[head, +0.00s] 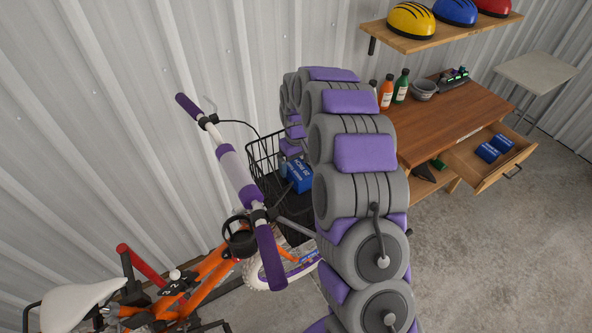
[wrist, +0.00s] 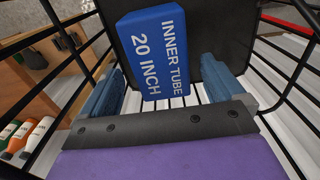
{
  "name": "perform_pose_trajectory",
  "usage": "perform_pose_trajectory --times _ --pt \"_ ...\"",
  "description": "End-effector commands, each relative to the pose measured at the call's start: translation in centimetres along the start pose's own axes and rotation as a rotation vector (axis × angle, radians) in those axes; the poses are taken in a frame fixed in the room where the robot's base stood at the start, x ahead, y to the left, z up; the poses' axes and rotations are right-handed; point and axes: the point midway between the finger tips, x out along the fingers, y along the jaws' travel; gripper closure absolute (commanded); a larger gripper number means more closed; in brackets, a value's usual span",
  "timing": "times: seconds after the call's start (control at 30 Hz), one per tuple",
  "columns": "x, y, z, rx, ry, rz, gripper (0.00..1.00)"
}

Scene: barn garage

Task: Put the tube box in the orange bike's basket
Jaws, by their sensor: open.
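The tube box (head: 300,175) is blue with white lettering and sits inside the black wire basket (head: 258,150) of the orange bike (head: 205,272). In the wrist view the box (wrist: 152,50) reads "INNER TUBE 20 INCH" and lies against the dark basket floor (wrist: 215,62). My gripper (wrist: 164,72) is open, with its two blue-grey fingers spread inside the basket wires. The box lies between and beyond the fingertips, and I cannot tell whether either finger touches it. In the head view my arm hides part of the basket and most of my gripper.
Right of my arm stands a wooden workbench (head: 447,112) with bottles, a bowl and an open drawer (head: 492,160) holding more blue boxes (head: 488,152). A helmet shelf (head: 440,38) hangs above. The bike's handlebar (head: 232,170) is close left of my arm. Concrete floor is free at right.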

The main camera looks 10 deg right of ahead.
Motion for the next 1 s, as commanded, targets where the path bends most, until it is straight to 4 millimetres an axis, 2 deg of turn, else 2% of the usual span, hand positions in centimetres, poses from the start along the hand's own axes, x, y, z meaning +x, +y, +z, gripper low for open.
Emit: perform_pose_trajectory --times 0.1,0.4,0.6,1.0 --pt "-2.8 -0.1 -0.1 -0.001 0.005 0.002 0.04" --pt "-7.4 -0.1 -0.1 0.0 0.001 0.0 0.04" --pt "-8.3 0.0 0.0 -0.001 -0.001 -0.002 0.04" --pt "-8.3 -0.1 0.0 -0.001 -0.002 -0.001 0.04"
